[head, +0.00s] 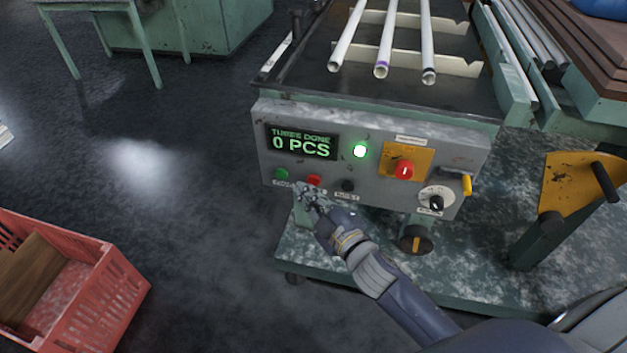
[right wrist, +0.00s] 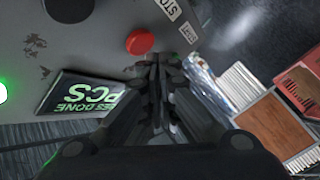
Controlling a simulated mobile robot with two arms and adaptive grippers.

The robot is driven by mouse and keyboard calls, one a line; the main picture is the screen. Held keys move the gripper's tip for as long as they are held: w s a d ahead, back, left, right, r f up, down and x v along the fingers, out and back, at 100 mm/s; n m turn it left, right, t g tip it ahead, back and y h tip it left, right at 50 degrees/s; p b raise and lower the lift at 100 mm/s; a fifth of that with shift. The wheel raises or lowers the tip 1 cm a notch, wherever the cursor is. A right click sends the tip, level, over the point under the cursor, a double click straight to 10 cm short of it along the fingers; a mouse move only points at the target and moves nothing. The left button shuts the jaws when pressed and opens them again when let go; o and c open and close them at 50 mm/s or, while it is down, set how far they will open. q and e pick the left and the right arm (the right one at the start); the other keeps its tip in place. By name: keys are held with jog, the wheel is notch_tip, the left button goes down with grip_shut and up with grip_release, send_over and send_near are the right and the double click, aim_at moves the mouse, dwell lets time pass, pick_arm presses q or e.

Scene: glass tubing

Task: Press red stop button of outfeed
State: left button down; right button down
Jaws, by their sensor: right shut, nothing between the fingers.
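The grey control panel (head: 375,130) of the outfeed faces me. Its small red button (head: 314,180) sits low on the left, between a green button (head: 281,174) and a black button (head: 347,186). My right gripper (head: 303,190) is shut and empty, its tips just below the red button and in front of the lower panel edge. In the right wrist view the red button (right wrist: 139,42) shows next to the fingertips (right wrist: 160,60), with a "STO" label (right wrist: 173,9) nearby. I cannot tell whether the tips touch the panel. My left gripper is not in view.
The display (head: 301,141) reads "TUBES DONE 0 PCS", beside a lit green lamp (head: 360,151). A larger red knob (head: 403,170) sits on a yellow plate. Glass tubes (head: 385,45) lie on the table behind. A red crate (head: 90,300) stands at left.

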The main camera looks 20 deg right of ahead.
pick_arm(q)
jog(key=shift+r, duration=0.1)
pick_arm(e)
jog(key=shift+w, duration=0.1)
dwell(0.7)
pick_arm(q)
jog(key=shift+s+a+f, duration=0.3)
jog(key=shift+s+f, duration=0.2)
pick_arm(e)
jog(key=shift+w+d, duration=0.25)
pick_arm(q)
jog(key=shift+p, duration=0.3)
pick_arm(e)
jog(key=shift+w+d, duration=0.1)
jog(key=shift+w, duration=0.05)
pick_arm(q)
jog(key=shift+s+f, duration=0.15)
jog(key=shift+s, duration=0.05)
pick_arm(e)
jog(key=shift+w+d, duration=0.2)
jog(key=shift+w, duration=0.05)
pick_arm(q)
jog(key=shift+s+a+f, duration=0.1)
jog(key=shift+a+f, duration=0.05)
pick_arm(e)
jog(key=shift+s+a, duration=0.55)
jog(key=shift+s, duration=0.2)
